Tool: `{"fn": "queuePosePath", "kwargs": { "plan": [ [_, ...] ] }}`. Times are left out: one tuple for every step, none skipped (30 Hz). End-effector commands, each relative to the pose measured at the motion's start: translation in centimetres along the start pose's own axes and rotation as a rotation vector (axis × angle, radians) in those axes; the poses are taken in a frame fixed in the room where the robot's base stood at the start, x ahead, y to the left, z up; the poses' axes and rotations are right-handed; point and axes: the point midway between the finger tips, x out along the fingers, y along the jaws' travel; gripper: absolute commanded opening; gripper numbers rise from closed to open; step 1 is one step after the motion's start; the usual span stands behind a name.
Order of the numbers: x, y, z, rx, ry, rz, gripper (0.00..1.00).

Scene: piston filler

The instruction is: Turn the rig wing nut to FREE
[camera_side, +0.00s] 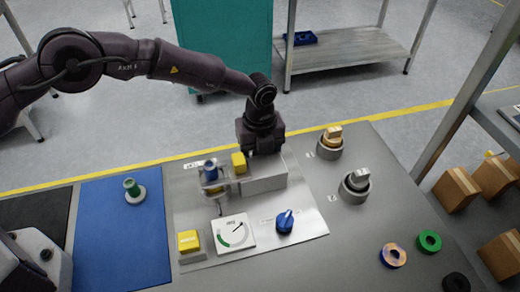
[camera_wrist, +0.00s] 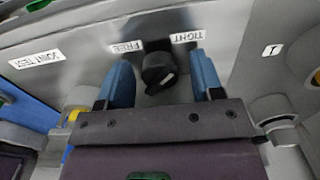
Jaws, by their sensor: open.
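The rig wing nut (camera_wrist: 158,68) is a dark, rounded knob with a small pale mark on its near side. It sits on a grey metal face below upside-down labels, FREE (camera_wrist: 127,47) to the left and TIGHT (camera_wrist: 187,37) to the right. I cannot tell which label it points at. My gripper (camera_wrist: 160,62) is open, with one blue finger on each side of the nut and a visible gap to each. In the side view my gripper (camera_side: 261,140) is down at the back of the raised metal block (camera_side: 264,178); the nut is hidden there.
A yellow block (camera_side: 239,162) and a clear cylinder fixture (camera_side: 212,180) stand left of my gripper. The panel also bears a gauge (camera_side: 234,233), a blue knob (camera_side: 286,221) and a yellow button (camera_side: 189,240). Two round fittings (camera_side: 330,142) (camera_side: 355,186) stand to the right.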

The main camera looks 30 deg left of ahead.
Motion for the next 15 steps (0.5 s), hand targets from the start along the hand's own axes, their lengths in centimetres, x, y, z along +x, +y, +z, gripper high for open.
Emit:
{"fn": "queuePosePath", "kwargs": {
  "plan": [
    [-0.02, 0.0, 0.0, 0.0, 0.0, 0.0, 0.6],
    [-0.03, -0.01, 0.0, 0.0, 0.0, 0.0, 0.54],
    [-0.03, 0.0, 0.0, 0.0, 0.0, 0.0, 0.44],
    [-0.04, -0.01, 0.0, 0.0, 0.0, 0.0, 0.37],
    [-0.04, 0.0, 0.0, 0.0, 0.0, 0.0, 0.31],
    [-0.04, 0.0, 0.0, 0.0, 0.0, 0.0, 0.21],
    [-0.04, 0.0, -0.01, 0.0, 0.0, 0.0, 0.14],
    [-0.05, 0.0, -0.01, 0.0, 0.0, 0.0, 0.11],
    [-0.05, 0.0, -0.01, 0.0, 0.0, 0.0, 0.11],
    [-0.05, 0.0, -0.01, -0.002, 0.0, 0.0, 0.11],
    [-0.06, 0.0, -0.01, -0.009, 0.0, 0.0, 0.11],
    [-0.06, 0.0, -0.01, -0.027, 0.0, 0.0, 0.11],
    [-0.06, 0.0, 0.0, -0.047, 0.0, 0.0, 0.11],
    [-0.07, 0.0, 0.0, -0.067, 0.0, 0.0, 0.11],
    [-0.07, 0.0, 0.01, -0.093, -0.001, 0.0, 0.11]
  ]
}}
